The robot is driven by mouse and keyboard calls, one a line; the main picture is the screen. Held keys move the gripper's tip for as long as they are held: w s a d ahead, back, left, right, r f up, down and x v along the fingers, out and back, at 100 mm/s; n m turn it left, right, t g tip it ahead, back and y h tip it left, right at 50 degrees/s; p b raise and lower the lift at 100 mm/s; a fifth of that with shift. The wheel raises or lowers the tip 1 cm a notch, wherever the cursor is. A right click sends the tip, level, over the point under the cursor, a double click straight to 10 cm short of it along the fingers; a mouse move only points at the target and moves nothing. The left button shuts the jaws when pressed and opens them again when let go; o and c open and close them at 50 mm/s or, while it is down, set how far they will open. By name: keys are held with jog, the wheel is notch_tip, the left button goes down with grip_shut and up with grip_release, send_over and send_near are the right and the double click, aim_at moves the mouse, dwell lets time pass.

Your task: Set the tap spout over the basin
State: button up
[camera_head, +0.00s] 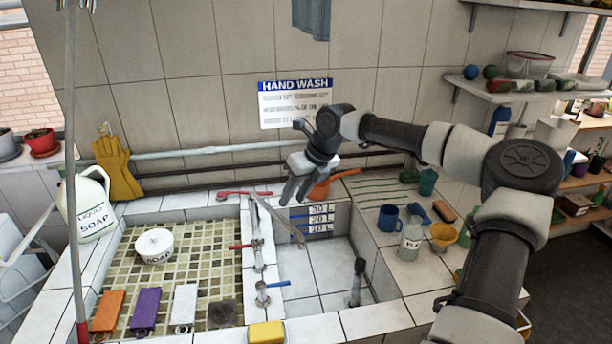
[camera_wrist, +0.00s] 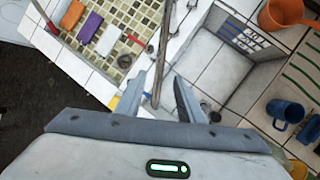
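The tap spout (camera_head: 277,219) is a long thin grey pipe at the dividing wall (camera_head: 248,217). In the head view it slants from the wall's back part toward the right-hand basin (camera_head: 305,285), which is white-tiled. The left-hand basin (camera_head: 184,262) has a mosaic floor. A red tap handle (camera_head: 240,246) and a blue tap handle (camera_head: 277,285) sit along the wall. My gripper (camera_head: 293,200) is above the back of the right basin, pointing down, fingers apart. In the wrist view the spout (camera_wrist: 160,50) runs between the open fingers (camera_wrist: 158,95); I cannot tell whether they touch it.
A white soap pot (camera_head: 154,246) and several coloured blocks lie in the left basin. A dark upright pipe (camera_head: 357,282) stands in the right basin. A yellow sponge (camera_head: 267,334) lies on the front rim.

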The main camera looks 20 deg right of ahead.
jog(key=v, duration=0.9)
jog(key=shift+c, duration=0.3)
